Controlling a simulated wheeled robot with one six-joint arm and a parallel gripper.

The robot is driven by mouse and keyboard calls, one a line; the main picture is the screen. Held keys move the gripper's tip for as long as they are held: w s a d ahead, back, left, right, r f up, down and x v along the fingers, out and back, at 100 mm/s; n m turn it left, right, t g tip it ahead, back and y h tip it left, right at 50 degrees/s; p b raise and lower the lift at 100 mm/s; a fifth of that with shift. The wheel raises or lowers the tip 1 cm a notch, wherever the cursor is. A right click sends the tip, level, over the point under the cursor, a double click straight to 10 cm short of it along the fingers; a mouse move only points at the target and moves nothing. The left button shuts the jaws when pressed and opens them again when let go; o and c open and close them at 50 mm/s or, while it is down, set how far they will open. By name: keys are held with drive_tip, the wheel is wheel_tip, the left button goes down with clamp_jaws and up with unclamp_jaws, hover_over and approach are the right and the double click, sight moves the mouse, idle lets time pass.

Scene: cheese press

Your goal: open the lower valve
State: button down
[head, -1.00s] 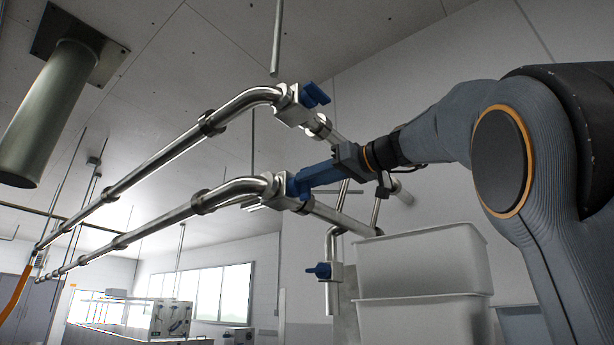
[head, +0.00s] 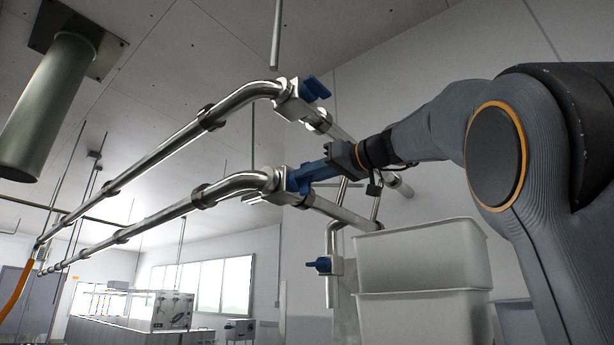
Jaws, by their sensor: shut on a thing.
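The lower of two steel pipes carries a valve (head: 270,184) with a steel body at the pipe's bend.
A third small valve with a blue handle (head: 319,264) sits on a vertical pipe below. Stacked white tubs (head: 424,254) stand under my arm at the right. The upper pipe (head: 165,150) runs close above the lower pipe (head: 155,222). An orange hose (head: 14,298) hangs at far left.

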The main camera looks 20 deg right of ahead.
drive_tip(key=m, duration=0.4)
drive_tip(key=shift+w+d, duration=0.15)
drive_tip(key=m, duration=0.4)
drive_tip(key=shift+d+f+m, duration=0.1)
drive_tip(key=shift+m, duration=0.3)
drive_tip(key=m+p, duration=0.1)
drive_tip(key=m, duration=0.3)
drive_tip(key=shift+w+f+m, duration=0.1)
drive_tip(key=shift+m, duration=0.2)
drive_tip(key=shift+d+f+m+p, duration=0.15)
drive_tip(key=shift+m+p, duration=0.55)
drive_tip(key=shift+m, duration=1.3)
drive_tip(key=shift+f, duration=0.1)
drive_tip(key=c, duration=1.8)
unclamp_jaws()
